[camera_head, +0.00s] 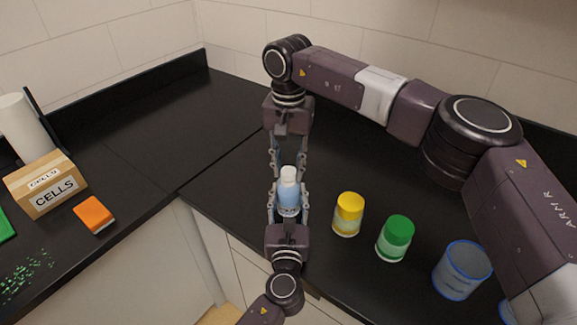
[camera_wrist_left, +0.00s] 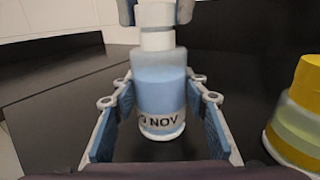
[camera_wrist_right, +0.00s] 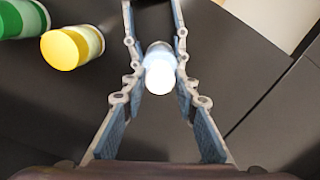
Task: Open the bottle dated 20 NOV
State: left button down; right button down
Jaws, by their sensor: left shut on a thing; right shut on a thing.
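The bottle (camera_head: 288,195) has a pale blue body and a white cap (camera_head: 288,174). In the left wrist view its label (camera_wrist_left: 160,122) reads "0 NOV", with the first digit hidden. My left gripper (camera_head: 287,199) comes from the near side and is shut on the bottle's body, which stands upright between its fingers. My right gripper (camera_head: 289,170) comes from the far side and is shut on the white cap; in the right wrist view the cap (camera_wrist_right: 160,72) sits between its fingertips. I cannot tell whether the bottle's base touches the counter.
A yellow-capped jar (camera_head: 348,215), a green-capped jar (camera_head: 395,238) and a blue-rimmed clear container (camera_head: 461,270) stand right of the bottle. On the left counter are a CELLS box (camera_head: 46,185), an orange block (camera_head: 94,214) and a white roll (camera_head: 24,127). The counter left of the bottle is clear.

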aim_at(289, 170)
jog(key=shift+r, duration=0.2)
jog(key=shift+r, duration=0.9)
jog(key=shift+r, duration=0.15)
jog(key=shift+r, duration=1.9)
pick_arm(q)
jog(key=c, duration=1.1)
grip_release()
jog(key=s, duration=1.2)
jog(key=shift+a, duration=0.1)
